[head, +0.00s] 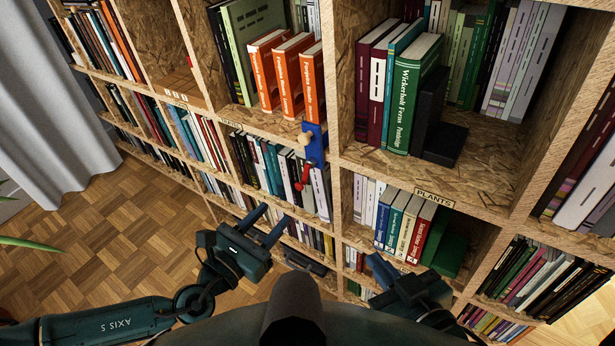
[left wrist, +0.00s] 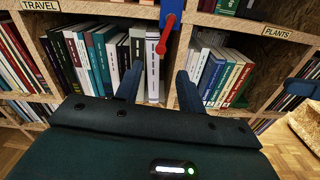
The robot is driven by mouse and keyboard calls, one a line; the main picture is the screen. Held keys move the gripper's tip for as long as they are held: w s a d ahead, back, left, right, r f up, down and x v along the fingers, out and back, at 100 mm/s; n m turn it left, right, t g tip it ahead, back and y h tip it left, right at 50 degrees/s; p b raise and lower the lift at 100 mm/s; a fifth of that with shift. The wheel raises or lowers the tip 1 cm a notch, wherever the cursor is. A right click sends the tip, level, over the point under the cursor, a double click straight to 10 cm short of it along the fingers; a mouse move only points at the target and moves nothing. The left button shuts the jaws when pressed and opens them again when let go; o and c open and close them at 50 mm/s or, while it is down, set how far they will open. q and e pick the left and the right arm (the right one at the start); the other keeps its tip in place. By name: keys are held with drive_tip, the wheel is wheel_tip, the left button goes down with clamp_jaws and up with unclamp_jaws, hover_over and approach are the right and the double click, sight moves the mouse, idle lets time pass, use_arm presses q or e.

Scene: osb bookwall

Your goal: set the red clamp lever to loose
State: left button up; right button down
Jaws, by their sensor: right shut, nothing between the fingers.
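The red clamp lever (head: 302,177) hangs down and slightly left from a blue clamp body (head: 314,144) on the shelf upright, below the orange books. In the left wrist view the lever (left wrist: 165,36) shows at the top, under the blue body (left wrist: 172,12), pointing down and slightly left. My left gripper (head: 266,219) is below and to the left of the lever, apart from it. Its two fingers (left wrist: 158,86) are spread with nothing between them. My right gripper (head: 374,264) is shut and empty in front of the lower shelves, to the right and below the lever.
The bookwall of rough board (head: 390,172) fills most of the view, with books close behind the lever. A shelf label reads PLANTS (head: 434,197); another reads TRAVEL (left wrist: 41,5). The parquet floor (head: 110,225) is open at the left, beside a grey curtain (head: 50,110).

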sight(298, 189)
use_arm(q)
drive_tip(key=x, duration=1.2)
drive_tip(key=shift+s+b, duration=0.1)
drive_tip(key=shift+b, duration=0.3)
drive_tip(key=shift+c, duration=0.6)
clamp_jaws()
